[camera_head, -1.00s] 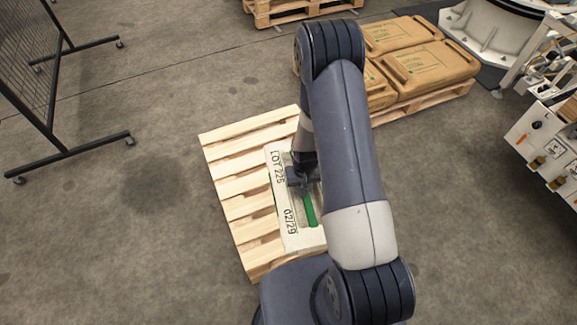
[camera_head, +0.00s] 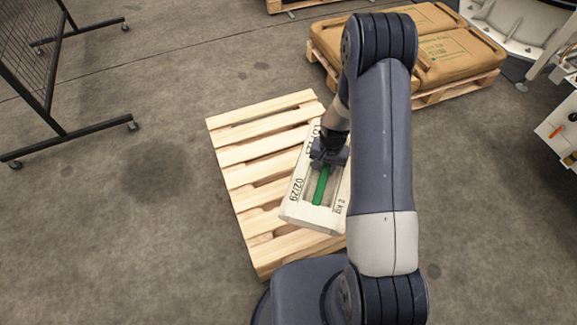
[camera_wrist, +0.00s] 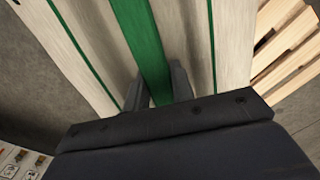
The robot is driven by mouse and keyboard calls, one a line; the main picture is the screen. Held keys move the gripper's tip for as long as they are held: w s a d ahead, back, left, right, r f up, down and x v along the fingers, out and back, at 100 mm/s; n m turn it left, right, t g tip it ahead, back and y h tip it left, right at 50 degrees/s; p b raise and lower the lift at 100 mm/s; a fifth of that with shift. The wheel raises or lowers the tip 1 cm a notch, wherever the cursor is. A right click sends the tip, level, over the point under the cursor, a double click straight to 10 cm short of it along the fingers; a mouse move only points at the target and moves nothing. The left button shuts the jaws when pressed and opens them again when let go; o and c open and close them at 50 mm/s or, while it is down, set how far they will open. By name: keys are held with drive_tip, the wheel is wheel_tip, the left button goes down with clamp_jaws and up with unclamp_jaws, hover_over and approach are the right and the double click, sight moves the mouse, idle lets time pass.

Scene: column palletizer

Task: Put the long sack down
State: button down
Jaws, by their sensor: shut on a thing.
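The long sack (camera_head: 308,215) is pale with dark print and a green stripe or handle along its top. In the head view it is over the right part of a wooden pallet (camera_head: 238,157), set at a slant to the slats. My gripper (camera_head: 325,160) is shut on the sack at its green strip. The wrist view shows the sack (camera_wrist: 100,40) close up, with my gripper's fingers (camera_wrist: 158,88) on either side of the green strip. My arm hides the sack's right side. I cannot tell whether the sack touches the slats.
The pallet's left slats are bare. A second pallet (camera_head: 455,92) with brown sacks (camera_head: 460,55) stands at the back right. A black mesh fence (camera_head: 28,60) stands at the left. White machinery (camera_head: 560,130) is at the right edge. Open floor lies between.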

drive_tip(key=w+d+f+m+b, duration=0.1)
drive_tip(key=w+f+m+b, duration=0.3)
drive_tip(key=f+b, duration=0.4)
drive_tip(key=w+d+f+m+b, duration=0.1)
drive_tip(key=w+f+m+b, duration=0.3)
drive_tip(key=b, duration=1.5)
wheel_tip(320, 180, down, 5)
drive_tip(key=shift+w+d+r+m, duration=0.1)
drive_tip(key=shift+w+d+m, duration=0.25)
drive_tip(key=shift+m, duration=0.65)
wheel_tip(320, 180, down, 10)
drive_tip(key=b, duration=0.4)
drive_tip(key=shift+b, duration=0.4)
drive_tip(key=c, duration=1.2)
unclamp_jaws()
drive_tip(key=shift+s, duration=0.15)
wheel_tip(320, 180, up, 12)
drive_tip(key=p, duration=0.5)
